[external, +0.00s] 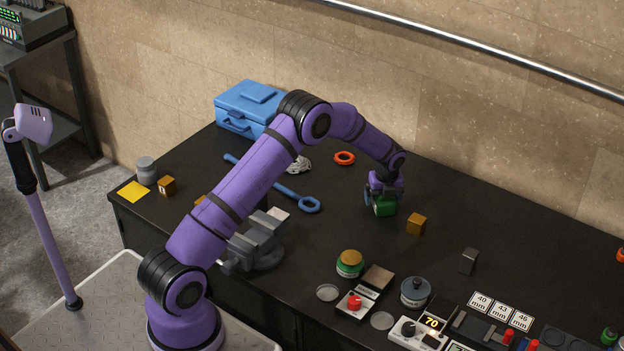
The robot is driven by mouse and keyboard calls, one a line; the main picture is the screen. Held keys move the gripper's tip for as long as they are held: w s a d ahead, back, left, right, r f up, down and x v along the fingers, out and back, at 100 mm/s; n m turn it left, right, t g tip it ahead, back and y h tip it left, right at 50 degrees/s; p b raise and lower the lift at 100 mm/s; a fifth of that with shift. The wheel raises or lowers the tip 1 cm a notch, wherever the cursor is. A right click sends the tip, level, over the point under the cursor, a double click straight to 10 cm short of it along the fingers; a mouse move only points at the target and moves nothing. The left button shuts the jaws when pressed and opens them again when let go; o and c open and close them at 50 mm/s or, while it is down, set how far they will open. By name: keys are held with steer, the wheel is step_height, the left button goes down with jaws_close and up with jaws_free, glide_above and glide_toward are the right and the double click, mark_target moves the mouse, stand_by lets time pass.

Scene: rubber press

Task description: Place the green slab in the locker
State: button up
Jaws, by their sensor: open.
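A small green block (385,208), which looks like the green slab, is on the dark bench right of centre. My gripper (380,198) points down at it from above, with its jaws open. The gripper hides the upper part of the slab. I cannot tell from this view whether the fingers touch the slab. I cannot make out a locker in this view.
An ochre cube (416,224) stands close to the right of the slab. A blue toolbox (243,108) stands at the back. Instruments and jars crowd the front right.

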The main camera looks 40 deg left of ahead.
steer(key=s+a+r+n+t, duration=0.1)
steer(key=s+r+n, duration=0.3)
steer(key=r, duration=0.9)
steer(key=s+a+r+n, duration=0.2)
steer(key=s+r, duration=0.4)
steer(key=r, duration=0.7)
steer(key=s+a+r+n, duration=0.4)
steer(key=s+r+n, duration=0.2)
steer(key=s+r, duration=0.6)
steer(key=s+a+n+t, duration=0.1)
steer(key=s+n, duration=0.6)
steer(key=s, duration=0.9)
steer(key=s+a+n+t+h, duration=0.1)
steer(key=s+n, duration=0.7)
steer(key=s, duration=0.8)
steer(key=shift+a+f+t, duration=0.2)
steer(key=shift+a+t, duration=0.3)
steer(key=shift+a, duration=0.55)
